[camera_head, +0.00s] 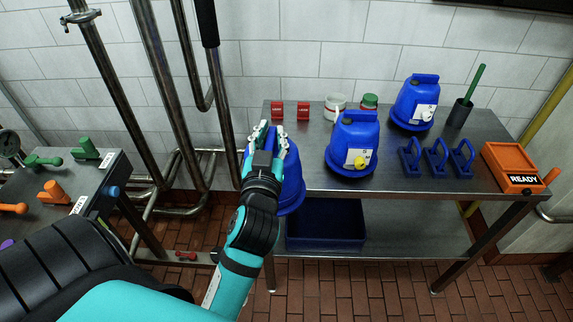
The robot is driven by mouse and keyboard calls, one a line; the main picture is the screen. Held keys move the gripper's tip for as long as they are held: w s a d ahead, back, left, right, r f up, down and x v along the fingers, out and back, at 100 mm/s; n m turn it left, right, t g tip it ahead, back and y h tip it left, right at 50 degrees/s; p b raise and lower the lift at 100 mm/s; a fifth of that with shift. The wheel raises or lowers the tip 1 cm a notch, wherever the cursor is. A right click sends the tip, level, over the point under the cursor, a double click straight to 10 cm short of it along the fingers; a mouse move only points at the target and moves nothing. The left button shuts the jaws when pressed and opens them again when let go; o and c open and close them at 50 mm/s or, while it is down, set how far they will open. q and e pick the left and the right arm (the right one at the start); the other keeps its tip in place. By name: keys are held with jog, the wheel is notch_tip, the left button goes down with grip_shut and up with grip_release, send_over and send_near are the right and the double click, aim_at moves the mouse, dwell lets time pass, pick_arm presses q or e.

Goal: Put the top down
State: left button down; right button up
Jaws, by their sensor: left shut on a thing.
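My left gripper (268,138) is shut on the handle of a blue top (292,186) at the left end of the steel table (310,178). My gripper and wrist hide much of this top. Its lower part shows beside and below the table's front edge, so it appears to hang in front of the table; its exact gap to the edge is unclear. Two similar blue tops stand upright on the table, one in the middle (352,138) with a yellow and white fitting, one at the back right (413,100) with a white fitting. My right gripper is not in view.
Red blocks (303,111), a white cup (335,105) and a green-lidded jar (369,101) stand at the back. Blue handles (435,160) and an orange READY box (515,167) are at right. A blue bin (325,232) sits on the lower shelf. Steel pipes (160,80) rise at left.

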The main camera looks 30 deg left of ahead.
pick_arm(q)
jog(key=shift+w+a+r+n+y, duration=0.25)
jog(key=shift+w+a+y, duration=0.2)
jog(key=shift+a, duration=0.25)
jog(key=shift+w+a+g, duration=0.2)
jog(key=shift+w+g, duration=0.05)
jog(key=shift+g, duration=0.05)
jog(key=w+a+f+p, duration=0.1)
jog(key=w+a+f, duration=0.1)
jog(key=w, duration=0.5)
jog(key=w+a+f+p, duration=0.2)
jog(key=w+a+f, duration=0.1)
jog(key=w, duration=0.4)
jog(key=shift+w+p, duration=0.2)
jog(key=shift+p, duration=0.1)
jog(key=shift+f, duration=0.1)
jog(key=c, duration=1.2)
grip_release()
